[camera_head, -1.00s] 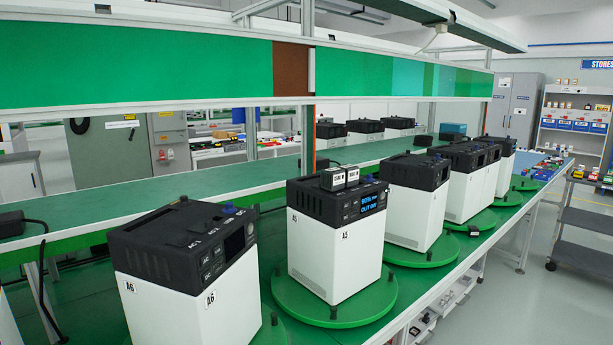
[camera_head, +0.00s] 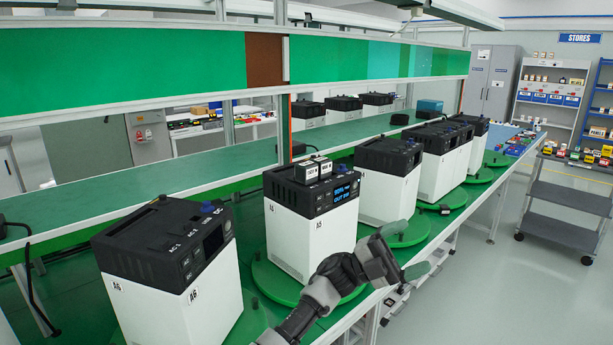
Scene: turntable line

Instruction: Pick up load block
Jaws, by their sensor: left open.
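I cannot tell for sure which thing is the load block. Two small white-and-black labelled blocks stand side by side on top of the unit marked A5 (camera_head: 290,222): a left block (camera_head: 306,172) and a right block (camera_head: 322,166). The A5 unit is a white box with a black top and a lit blue display. My left gripper (camera_head: 404,250) is open and empty, in front and to the right of A5, lower than its top and apart from the blocks. Its arm partly hides the green turntable under A5. My right gripper is not in view.
The unit marked A6 (camera_head: 170,270) stands at the near left. More black-topped units, such as one right of A5 (camera_head: 385,185), stand on green turntables along the bench. A green shelf (camera_head: 150,200) runs behind. A grey cart (camera_head: 570,198) stands at the right; the floor before it is clear.

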